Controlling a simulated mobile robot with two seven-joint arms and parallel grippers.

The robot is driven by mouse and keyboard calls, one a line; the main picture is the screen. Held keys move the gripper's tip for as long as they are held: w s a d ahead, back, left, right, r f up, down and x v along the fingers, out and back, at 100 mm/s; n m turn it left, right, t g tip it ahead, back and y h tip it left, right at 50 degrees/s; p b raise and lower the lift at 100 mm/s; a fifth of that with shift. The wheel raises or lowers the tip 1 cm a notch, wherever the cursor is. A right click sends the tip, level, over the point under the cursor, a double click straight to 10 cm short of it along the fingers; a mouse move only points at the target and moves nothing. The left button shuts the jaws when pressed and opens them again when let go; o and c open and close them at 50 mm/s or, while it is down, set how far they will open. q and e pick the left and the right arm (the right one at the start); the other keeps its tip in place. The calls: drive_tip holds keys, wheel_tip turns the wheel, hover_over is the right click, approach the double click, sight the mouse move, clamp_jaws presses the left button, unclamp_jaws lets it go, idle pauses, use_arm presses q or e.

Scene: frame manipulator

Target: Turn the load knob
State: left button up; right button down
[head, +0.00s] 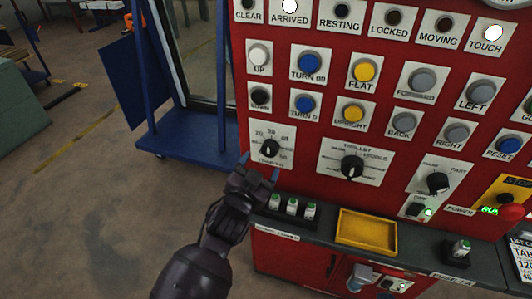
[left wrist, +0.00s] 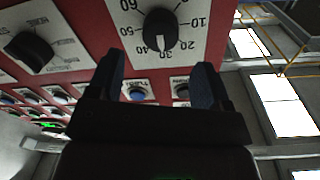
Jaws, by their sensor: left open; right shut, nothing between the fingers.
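The load knob is a black round knob (head: 268,148) on a white numbered dial plate at the lower left of the red panel. It also shows in the left wrist view, where the knob (left wrist: 161,28) is at the top centre and its white pointer mark is near 30. My left gripper (head: 260,168) is just in front of and below this dial, with its fingers apart and empty. In the left wrist view, its two dark fingers (left wrist: 160,64) are spread to either side below the knob, not around it. My right gripper is not in view.
A second black knob (head: 352,166) is to the right of the load dial. Blue and yellow buttons are above. A ledge below holds small green-topped items (head: 292,206) and a yellow tray (head: 366,230). A blue cart (head: 195,138) stands left of the panel; floor there is open.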

sight(268, 152)
use_arm(q)
drive_tip(key=x, duration=0.4)
drive_tip(key=shift+w+d, duration=0.2)
drive_tip(key=shift+w, duration=0.4)
drive_tip(key=shift+w+d, duration=0.1)
drive_tip(key=shift+w, duration=0.1)
use_arm(e)
drive_tip(key=shift+w+a+r, duration=0.1)
drive_tip(key=shift+w+r, duration=0.1)
drive_tip(key=shift+w, duration=0.35)
